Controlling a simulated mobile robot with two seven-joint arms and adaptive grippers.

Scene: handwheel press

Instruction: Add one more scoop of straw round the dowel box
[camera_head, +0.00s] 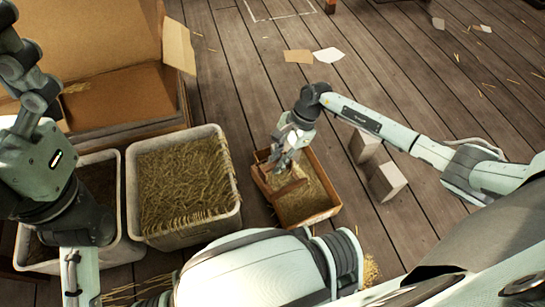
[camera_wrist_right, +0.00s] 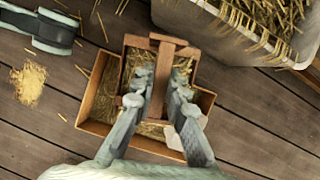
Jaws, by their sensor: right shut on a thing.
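My right gripper (camera_head: 287,163) is above the open wooden box (camera_head: 314,218), shut on a wooden scoop (camera_head: 290,190). In the right wrist view the two fingers (camera_wrist_right: 162,78) close on the scoop's handle, and the scoop (camera_wrist_right: 180,43) lies over the wooden box (camera_wrist_right: 97,127). Straw shows between the scoop's walls, but I cannot tell whether it is in the scoop or in the box below. Straw also covers the visible floor of the box. No dowel box can be made out. My left gripper is out of view.
A pale bin (camera_head: 235,214) full of straw stands left of the wooden box. Another pale bin (camera_head: 118,213) is partly behind my left arm. A large open cardboard box (camera_head: 105,35) stands behind. Two pale blocks (camera_head: 386,182) stand to the right. Loose straw lies on the plank floor.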

